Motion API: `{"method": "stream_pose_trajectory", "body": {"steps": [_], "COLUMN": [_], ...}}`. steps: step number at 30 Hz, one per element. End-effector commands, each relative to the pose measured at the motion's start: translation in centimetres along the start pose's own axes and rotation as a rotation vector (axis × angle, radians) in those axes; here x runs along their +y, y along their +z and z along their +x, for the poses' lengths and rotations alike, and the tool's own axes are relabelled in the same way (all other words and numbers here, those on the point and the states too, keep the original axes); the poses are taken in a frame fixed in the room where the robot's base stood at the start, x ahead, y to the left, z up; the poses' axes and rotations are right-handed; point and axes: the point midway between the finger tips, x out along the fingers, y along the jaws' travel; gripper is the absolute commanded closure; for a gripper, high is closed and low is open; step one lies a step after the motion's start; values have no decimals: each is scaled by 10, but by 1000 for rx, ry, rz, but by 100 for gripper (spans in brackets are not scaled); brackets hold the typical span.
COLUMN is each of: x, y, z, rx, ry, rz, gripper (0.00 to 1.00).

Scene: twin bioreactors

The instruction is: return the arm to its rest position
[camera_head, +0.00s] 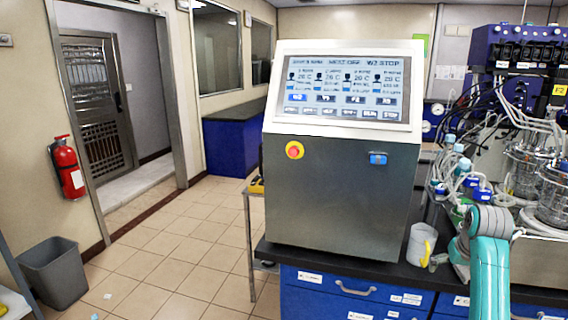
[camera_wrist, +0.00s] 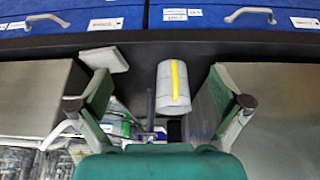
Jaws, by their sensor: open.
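My teal and grey arm (camera_head: 488,265) rises at the lower right of the head view, beside the black bench top. In the wrist view my gripper (camera_wrist: 160,88) is open, with its two teal fingers spread wide at left and right. A white mug with a yellow handle (camera_wrist: 173,72) shows between the fingers in that picture, apart from both. The gap between the fingers holds nothing. The mug also stands upright on the bench in the head view (camera_head: 416,246), just left of my arm. My gripper is not clearly visible in the head view.
A large control console (camera_head: 340,190) with a lit screen stands left of the mug. Glass vessels (camera_head: 553,200) with tubing and blue-capped bottles crowd the bench at right. Blue drawers (camera_head: 335,300) with handles are below the bench top. The tiled floor at left is mostly clear.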

Motion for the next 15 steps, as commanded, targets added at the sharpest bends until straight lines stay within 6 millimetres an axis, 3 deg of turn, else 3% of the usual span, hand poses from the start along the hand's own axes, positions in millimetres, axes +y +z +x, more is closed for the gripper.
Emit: {"method": "stream_pose_trajectory", "body": {"steps": [8, 15], "x": [-18, -44], "y": [34, 95], "z": [45, 103], "rx": [43, 114], "ry": [-4, -12], "rz": [-12, -30], "gripper": [0, 0]}}
